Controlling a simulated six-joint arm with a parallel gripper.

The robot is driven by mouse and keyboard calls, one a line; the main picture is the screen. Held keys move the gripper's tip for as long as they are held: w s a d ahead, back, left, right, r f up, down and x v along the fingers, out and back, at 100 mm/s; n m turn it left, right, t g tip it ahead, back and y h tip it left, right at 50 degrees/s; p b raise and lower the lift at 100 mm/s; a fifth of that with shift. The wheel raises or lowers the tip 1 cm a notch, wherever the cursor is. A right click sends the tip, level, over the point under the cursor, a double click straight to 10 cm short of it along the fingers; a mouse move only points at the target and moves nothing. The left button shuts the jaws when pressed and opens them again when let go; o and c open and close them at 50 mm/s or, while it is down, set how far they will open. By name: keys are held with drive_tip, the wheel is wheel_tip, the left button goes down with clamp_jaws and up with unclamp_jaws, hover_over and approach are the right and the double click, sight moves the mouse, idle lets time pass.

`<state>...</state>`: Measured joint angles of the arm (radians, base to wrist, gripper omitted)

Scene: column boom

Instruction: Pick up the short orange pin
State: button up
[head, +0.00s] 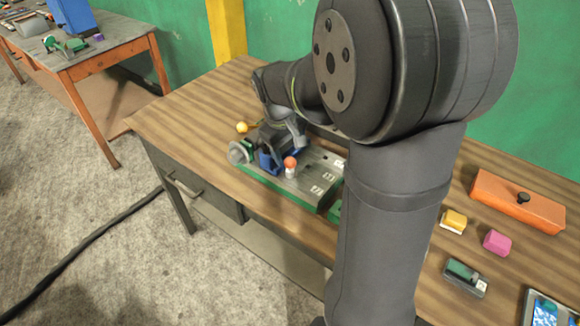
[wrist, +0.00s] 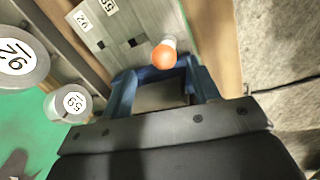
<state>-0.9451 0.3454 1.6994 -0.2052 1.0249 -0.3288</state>
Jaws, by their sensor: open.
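The short orange pin (head: 291,162) has a round orange top on a pale body and stands in a grey block with numbered labels (head: 315,172). In the wrist view the orange pin (wrist: 165,56) shows just beyond my fingers, near the middle of the picture. My gripper (head: 272,157) is low over the left part of the block, just left of the pin in the head view. Its blue fingers (wrist: 163,82) are apart with nothing held between them.
An orange box (head: 518,200), yellow block (head: 454,221) and pink block (head: 497,242) lie on the right of the table.

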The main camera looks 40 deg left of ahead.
sight(290, 159)
drive_tip(key=shift+w+d+f, duration=0.1)
drive_tip(key=shift+w+f, duration=0.05)
drive_tip(key=shift+f, duration=2.5)
drive_tip(key=c, duration=1.1)
drive_tip(key=shift+r, duration=0.1)
drive_tip(key=shift+r, duration=0.55)
wheel_tip(290, 159, up, 3)
drive_tip(key=shift+f, duration=0.1)
drive_tip(key=w+d+r, duration=0.1)
drive_tip(key=d+r, duration=0.1)
drive_tip(key=d, duration=0.1)
drive_tip(key=w+d+r, duration=0.1)
drive_tip(key=d+r, duration=0.1)
drive_tip(key=d, duration=0.2)
drive_tip(key=w+d+r, duration=0.1)
drive_tip(key=d+r, duration=0.2)
drive_tip(key=d, duration=0.1)
drive_tip(key=shift+w+d, duration=0.1)
drive_tip(key=shift+w, duration=0.05)
